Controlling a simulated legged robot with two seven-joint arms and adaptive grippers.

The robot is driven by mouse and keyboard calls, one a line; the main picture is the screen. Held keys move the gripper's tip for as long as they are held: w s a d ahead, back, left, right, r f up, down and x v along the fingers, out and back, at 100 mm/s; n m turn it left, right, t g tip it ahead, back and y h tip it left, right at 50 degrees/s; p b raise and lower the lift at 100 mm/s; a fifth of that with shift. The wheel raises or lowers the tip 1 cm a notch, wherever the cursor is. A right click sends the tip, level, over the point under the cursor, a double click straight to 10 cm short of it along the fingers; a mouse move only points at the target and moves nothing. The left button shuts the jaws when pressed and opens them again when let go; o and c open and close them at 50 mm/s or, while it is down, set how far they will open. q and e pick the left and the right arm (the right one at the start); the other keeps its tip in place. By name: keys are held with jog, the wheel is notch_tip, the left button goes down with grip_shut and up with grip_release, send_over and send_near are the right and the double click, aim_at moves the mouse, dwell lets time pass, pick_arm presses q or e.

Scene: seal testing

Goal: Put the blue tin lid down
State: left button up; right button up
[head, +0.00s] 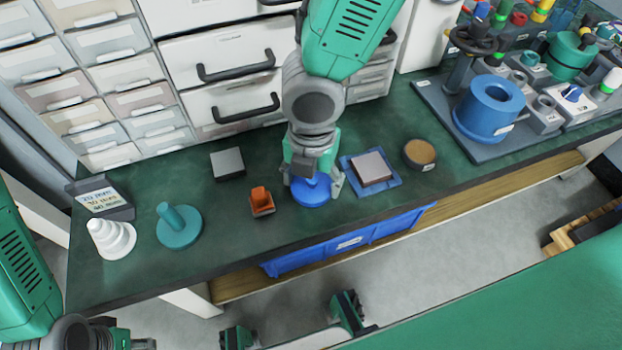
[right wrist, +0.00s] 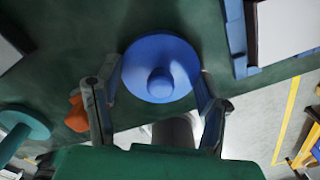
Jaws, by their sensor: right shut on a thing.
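The blue tin lid (head: 312,194) is a round disc with a knob on top, near the middle of the green bench. My right gripper (head: 313,178) comes down over it from behind, shut on it. In the right wrist view the lid (right wrist: 160,50) lies flat between the two fingers (right wrist: 158,95), with its knob facing the camera. I cannot tell whether its underside touches the bench or hangs just above. My left gripper (head: 135,342) shows only in part at the lower left edge, away from the bench; its jaws are unclear.
An orange block (head: 261,202) stands close left of the lid. A blue mat (head: 349,166) bearing a pale square block (head: 371,168) is close right. A teal lid (head: 180,228), white stepped cone (head: 111,239) and grey square (head: 227,164) are further left. A round brown-topped tin (head: 419,154) is right.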

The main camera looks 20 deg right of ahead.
jog(key=shift+d+f, duration=0.15)
jog(key=o, duration=1)
jog(key=shift+r, duration=0.35)
notch_tip(320, 180, up, 11)
jog(key=p, duration=0.5)
jog(key=shift+f, duration=0.15)
jog(key=shift+r, duration=0.45)
